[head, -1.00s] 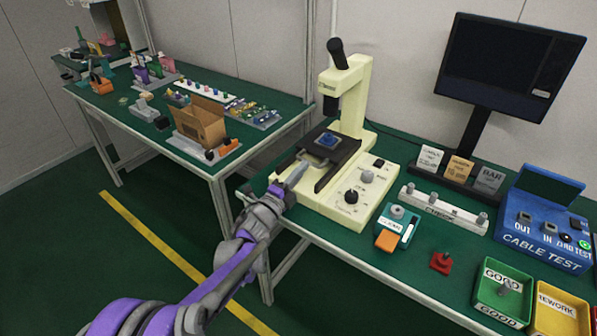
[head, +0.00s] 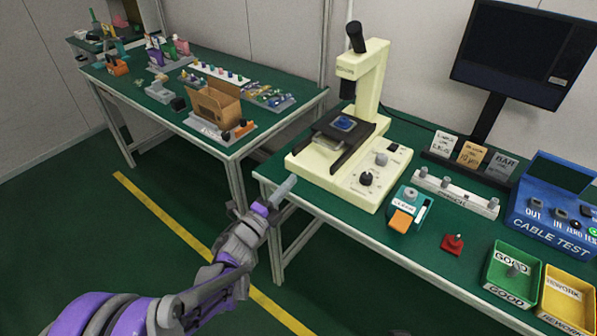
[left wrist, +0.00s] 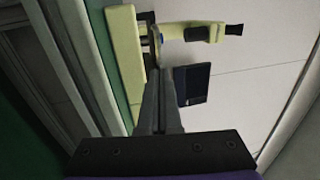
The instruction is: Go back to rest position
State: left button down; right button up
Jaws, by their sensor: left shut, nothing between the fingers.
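My left gripper (head: 283,188) is shut and empty in the head view. It is in the air by the front left edge of the green workbench (head: 272,172), just left of the cream microscope's base. Its closed fingers (left wrist: 160,105) also show in the left wrist view, pointing toward the microscope. The cream microscope (head: 365,75) stands upright on the bench, with a small blue piece (head: 344,124) on its dark stage. The microscope also shows sideways in the left wrist view (left wrist: 125,60). My right gripper is not in view.
A second green table (head: 150,115) with a cardboard box (head: 215,107) stands at the left. A blue cable tester (head: 550,215), a green bin (head: 512,272), a yellow bin (head: 568,298) and a monitor (head: 525,55) are at the right. The floor left of my arm is clear.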

pick_arm(q)
jog(key=s+a+n+g+y, duration=0.1)
jog(key=s+a+n+y, duration=0.3)
jog(key=a+n+y, duration=0.3)
jog(key=s+a+n+g+y, duration=0.1)
jog(key=s+a+n+y, duration=0.4)
jog(key=a+n, duration=0.35)
jog(key=s+f+n+g, duration=0.3)
jog(key=s+f, duration=0.1)
jog(key=s, duration=0.5)
jog(key=s+f+n+g, duration=0.3)
jog(key=s+g, duration=0.1)
jog(key=s, duration=0.5)
jog(key=s+f+n+g, duration=0.3)
jog(key=s+f+n, duration=0.1)
jog(key=s, duration=0.5)
notch_tip(320, 180, up, 22)
jog(key=w+t+p, duration=0.1)
jog(key=w+p, duration=0.1)
jog(key=p, duration=1.7)
jog(key=shift+d+r+p, duration=0.15)
jog(key=shift+d+p, duration=0.15)
jog(key=shift+d, duration=0.1)
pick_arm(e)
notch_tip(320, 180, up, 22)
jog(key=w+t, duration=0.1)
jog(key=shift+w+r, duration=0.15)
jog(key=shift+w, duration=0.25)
